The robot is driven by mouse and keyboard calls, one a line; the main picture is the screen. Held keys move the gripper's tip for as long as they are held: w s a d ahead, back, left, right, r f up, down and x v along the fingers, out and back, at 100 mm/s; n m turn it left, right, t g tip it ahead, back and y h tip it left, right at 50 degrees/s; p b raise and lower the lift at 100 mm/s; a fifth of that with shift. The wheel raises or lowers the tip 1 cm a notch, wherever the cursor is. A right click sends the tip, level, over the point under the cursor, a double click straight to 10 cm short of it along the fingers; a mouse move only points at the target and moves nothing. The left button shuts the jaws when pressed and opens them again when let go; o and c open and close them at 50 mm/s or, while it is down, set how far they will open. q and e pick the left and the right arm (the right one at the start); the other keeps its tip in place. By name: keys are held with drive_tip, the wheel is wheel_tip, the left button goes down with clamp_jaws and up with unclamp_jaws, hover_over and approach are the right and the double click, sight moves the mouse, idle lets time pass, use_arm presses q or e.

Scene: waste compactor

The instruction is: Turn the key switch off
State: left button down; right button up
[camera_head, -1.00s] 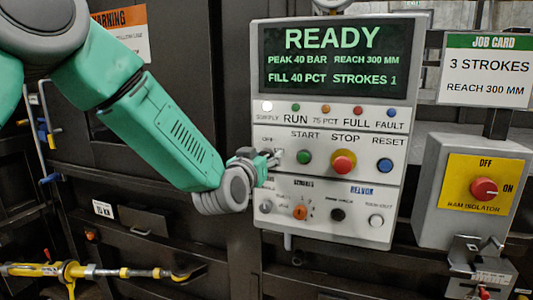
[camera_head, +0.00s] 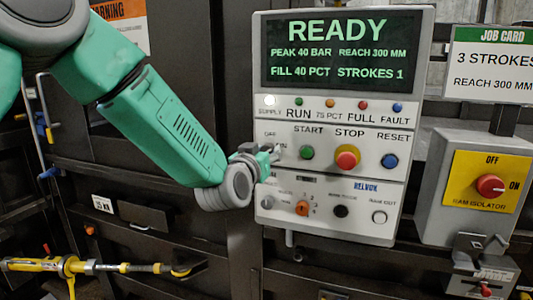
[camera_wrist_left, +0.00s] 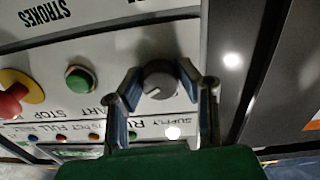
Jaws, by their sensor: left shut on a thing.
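The key switch (camera_wrist_left: 158,82) is a round dark grey knob with a pale pointer line, on the light control panel (camera_head: 420,60). In the left wrist view it lies between the two fingers of my left gripper (camera_wrist_left: 161,70), which is shut on it. In the head view my left gripper (camera_head: 272,152) reaches the panel's left edge, left of the green START button (camera_head: 306,152), and hides most of the switch. The white SUPPLY lamp (camera_head: 269,100) above it is lit. My right gripper is not in view.
The screen (camera_head: 340,50) reads READY. The red STOP button (camera_head: 347,157), blue RESET button (camera_head: 389,161) and an orange selector (camera_head: 302,208) are close by on the panel. The red RAM ISOLATOR knob (camera_head: 489,186) is farther right, on a grey box.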

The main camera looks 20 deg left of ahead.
use_arm(q)
drive_tip(key=shift+r+n+b, duration=0.2)
drive_tip(key=shift+n+b, duration=0.15)
drive_tip(key=shift+n, duration=0.05)
drive_tip(key=shift+w+a+f+n+b, duration=0.1)
drive_tip(key=shift+n+b, duration=0.85)
drive_tip(key=shift+n, duration=0.05)
drive_tip(key=n+b, duration=0.3)
drive_tip(key=shift+n, duration=0.4)
drive_tip(key=n+b, duration=0.4)
drive_tip(key=n, duration=0.1)
drive_tip(key=shift+y, duration=0.3)
drive_tip(key=shift+n+b, duration=0.3)
drive_tip(key=shift+n, duration=0.1)
drive_tip(key=c, duration=1.5)
unclamp_jaws()
drive_tip(key=o, duration=0.3)
drive_tip(key=shift+o, duration=0.2)
